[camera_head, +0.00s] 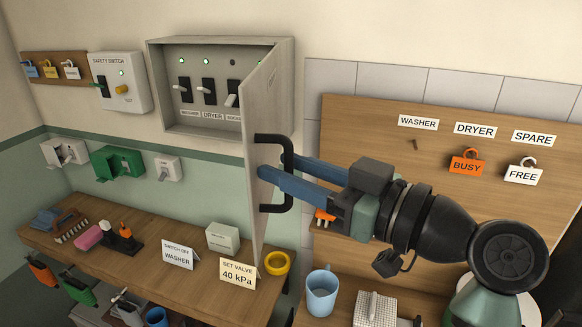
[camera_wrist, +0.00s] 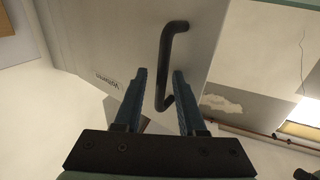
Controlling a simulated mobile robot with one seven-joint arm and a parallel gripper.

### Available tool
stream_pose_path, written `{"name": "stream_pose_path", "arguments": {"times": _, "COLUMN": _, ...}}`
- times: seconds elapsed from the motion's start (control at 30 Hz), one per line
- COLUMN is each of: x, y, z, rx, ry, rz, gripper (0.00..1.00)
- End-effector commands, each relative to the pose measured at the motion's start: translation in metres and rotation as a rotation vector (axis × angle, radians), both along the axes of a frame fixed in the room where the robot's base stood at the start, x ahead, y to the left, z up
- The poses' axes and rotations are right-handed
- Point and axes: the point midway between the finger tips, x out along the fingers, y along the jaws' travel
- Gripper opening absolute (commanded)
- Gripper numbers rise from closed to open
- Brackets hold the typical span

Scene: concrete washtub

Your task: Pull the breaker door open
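The breaker door (camera_head: 262,120) stands swung wide out from the grey breaker box (camera_head: 156,88), so the switches inside show. Its black bar handle (camera_head: 289,180) is on the door's face towards my gripper. My gripper (camera_head: 278,168) reaches in from the right with its two blue fingers about the handle. In the wrist view, the handle (camera_wrist: 163,70) runs between the fingertips of my gripper (camera_wrist: 160,74), with gaps beside it. The fingers are apart, not closed on the bar.
A wooden tag board (camera_head: 375,140) is on the wall behind my gripper. Below is a wooden bench (camera_head: 200,290) with sign cards, a yellow ring (camera_head: 276,263) and small items. A blue mug (camera_head: 321,293) stands lower right. A safety switch (camera_head: 121,82) hangs left of the box.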

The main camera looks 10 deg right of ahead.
Motion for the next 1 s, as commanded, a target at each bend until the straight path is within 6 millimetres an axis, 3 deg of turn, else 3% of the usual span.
{"name": "stream_pose_path", "arguments": {"times": 0.17, "x": -0.010, "y": -0.010, "z": -0.002, "rx": 0.000, "ry": -0.001, "rz": -0.002, "gripper": 0.40}}
{"name": "stream_pose_path", "arguments": {"times": 0.6, "x": -0.077, "y": -0.072, "z": -0.003, "rx": -0.002, "ry": -0.003, "rz": -0.004, "gripper": 0.40}}
{"name": "stream_pose_path", "arguments": {"times": 0.8, "x": -0.092, "y": -0.086, "z": -0.001, "rx": 0.001, "ry": -0.001, "rz": -0.002, "gripper": 0.40}}
{"name": "stream_pose_path", "arguments": {"times": 1.0, "x": -0.094, "y": -0.088, "z": 0.000, "rx": 0.001, "ry": 0.001, "rz": -0.001, "gripper": 0.40}}
